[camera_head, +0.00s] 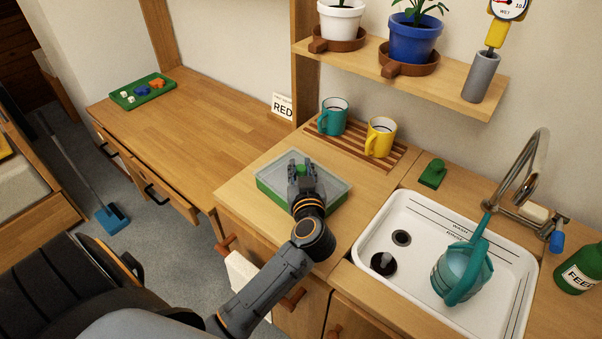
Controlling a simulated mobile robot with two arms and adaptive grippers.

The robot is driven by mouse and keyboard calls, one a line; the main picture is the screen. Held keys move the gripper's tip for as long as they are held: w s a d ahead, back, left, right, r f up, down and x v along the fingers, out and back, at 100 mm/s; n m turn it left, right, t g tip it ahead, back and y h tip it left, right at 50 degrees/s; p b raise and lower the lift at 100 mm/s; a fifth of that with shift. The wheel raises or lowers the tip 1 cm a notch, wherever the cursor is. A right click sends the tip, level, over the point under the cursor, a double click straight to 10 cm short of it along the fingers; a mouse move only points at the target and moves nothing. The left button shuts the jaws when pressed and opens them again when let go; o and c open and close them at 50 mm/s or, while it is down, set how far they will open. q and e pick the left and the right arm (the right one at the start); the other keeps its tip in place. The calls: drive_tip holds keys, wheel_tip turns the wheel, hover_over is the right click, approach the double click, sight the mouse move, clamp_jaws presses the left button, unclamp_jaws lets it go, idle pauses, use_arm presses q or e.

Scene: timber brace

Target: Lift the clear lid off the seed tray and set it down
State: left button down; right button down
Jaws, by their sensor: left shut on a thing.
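The green seed tray (270,199) sits on the wooden counter left of the sink. The clear lid (333,188) covers its top; I cannot tell whether it rests fully on the tray or is slightly raised. My left gripper (300,172) is over the middle of the lid, shut on its green knob, which shows only partly between the fingers. My left arm comes up from below and hides part of the tray's near side. My right gripper is not in view.
The sink (403,215) holds a teal watering can (460,272). A teal mug (333,117) and a yellow mug (380,138) stand on a slatted rack behind the tray. The long wooden desk (200,120) at left is mostly clear, with a small green tray (122,104) at its far end.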

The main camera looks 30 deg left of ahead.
sight(301, 167)
use_arm(q)
drive_tip(key=shift+r, duration=0.6)
wheel_tip(301, 167, up, 3)
drive_tip(key=shift+d+f+p, duration=0.1)
drive_tip(key=shift+f+p, duration=0.1)
drive_tip(key=shift+p, duration=0.45)
drive_tip(key=s+d+r+p, duration=0.2)
drive_tip(key=s+d+r, duration=0.65)
drive_tip(key=s, duration=0.25)
drive_tip(key=s+d+f+m+t+h, duration=0.4)
drive_tip(key=m+h, duration=0.4)
drive_tip(key=h, duration=0.2)
drive_tip(key=shift+s+d+f+h, duration=0.15)
drive_tip(key=shift+d+f+h, duration=0.15)
drive_tip(key=shift+d+f, duration=0.4)
drive_tip(key=w+a+r+n+g+y, duration=0.4)
drive_tip(key=n+y, duration=0.4)
drive_tip(key=y, duration=0.2)
wheel_tip(301, 167, up, 2)
drive_tip(key=shift+a+r+y, duration=0.1)
drive_tip(key=shift+a+y, duration=0.2)
drive_tip(key=shift+a, duration=0.55)
